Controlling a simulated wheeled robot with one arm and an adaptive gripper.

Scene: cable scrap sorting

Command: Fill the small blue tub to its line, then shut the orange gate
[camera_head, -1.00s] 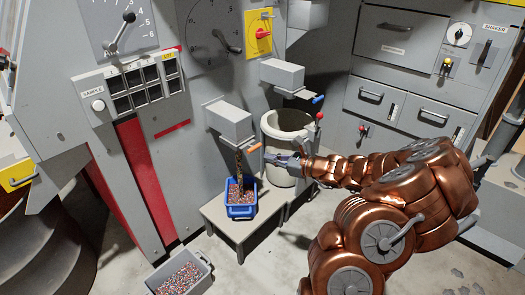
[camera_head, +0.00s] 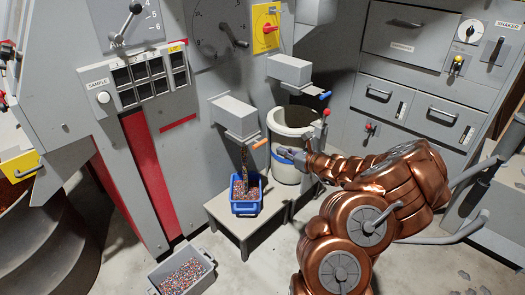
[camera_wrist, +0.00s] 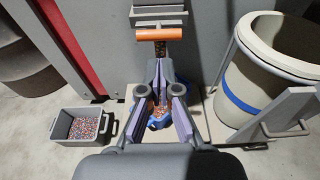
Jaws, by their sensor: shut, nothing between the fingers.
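The small blue tub (camera_head: 246,206) stands on a low grey bench under a spout, with granules in it. A stream of granules falls from the spout into it. The fill line cannot be made out. The orange gate handle (camera_head: 258,144) sticks out at the spout's front; it also shows in the wrist view (camera_wrist: 163,34) as an orange bar. My gripper (camera_head: 281,151) is shut and empty, just right of and slightly below the orange handle, apart from it. In the wrist view my gripper (camera_wrist: 160,68) points toward the bar and covers part of the tub (camera_wrist: 158,122).
A large pale bucket (camera_head: 289,172) with a blue band stands right of the tub. A second spout with a blue handle (camera_head: 322,95) and a red-knobbed lever (camera_head: 326,113) are close by. A grey bin of granules (camera_head: 181,279) sits on the floor.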

